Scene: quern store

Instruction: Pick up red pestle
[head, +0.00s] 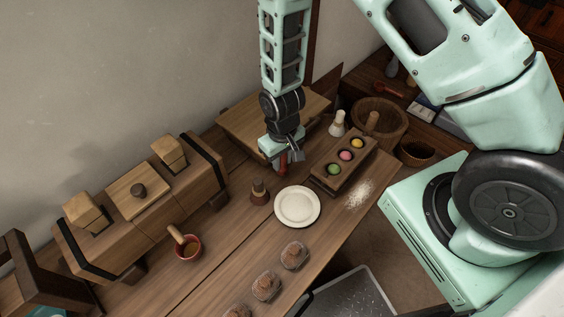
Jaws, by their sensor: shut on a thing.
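My gripper (287,158) points down over the table, near its far middle. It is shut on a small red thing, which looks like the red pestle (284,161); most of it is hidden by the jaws. I cannot tell whether its lower end touches the table. The gripper is behind the white plate (297,207) and left of the tray with coloured balls.
A dark tray (331,187) holds green, pink and yellow balls. A brown conical piece (260,193) stands left of the plate. A red bowl (188,250) holds a wooden pestle. Wooden boxes line the wall side. A large wooden mortar (397,124) stands at the back right.

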